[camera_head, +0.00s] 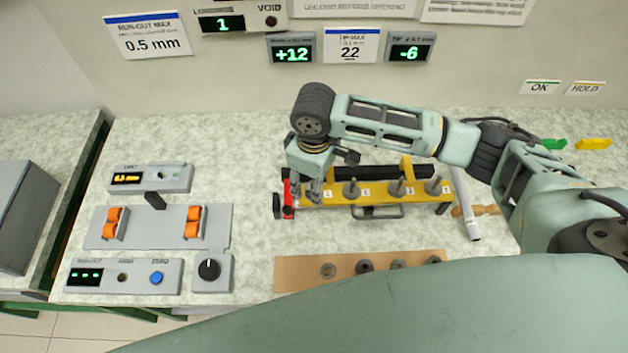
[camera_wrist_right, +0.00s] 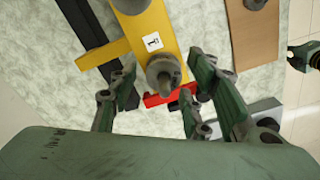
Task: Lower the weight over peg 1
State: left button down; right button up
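Peg 1 (camera_wrist_right: 166,78) stands at the end of the yellow bar (camera_head: 335,194), beside the label 1 in the right wrist view. A grey round body surrounds the peg; I cannot tell whether it is the weight or the peg's base. My right gripper (camera_head: 310,192) is over this left end of the bar and hides it in the head view. In the right wrist view its fingers (camera_wrist_right: 163,88) are apart on either side of the round body, with gaps visible. A dark green part (camera_wrist_right: 305,55) at the right edge may be my left gripper; its state is unclear.
More pegs (camera_head: 398,187) stand along the bar to the right. A wooden board (camera_head: 300,266) with several round grey pieces lies in front. A red part (camera_head: 287,200) is at the bar's left end. Control boxes (camera_head: 125,276) are at the left. A white tube (camera_head: 468,215) is at the right.

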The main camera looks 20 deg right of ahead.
jog(key=shift+r, duration=0.15)
notch_tip(320, 180, up, 12)
dwell(0.6)
jog(key=shift+f, duration=0.2)
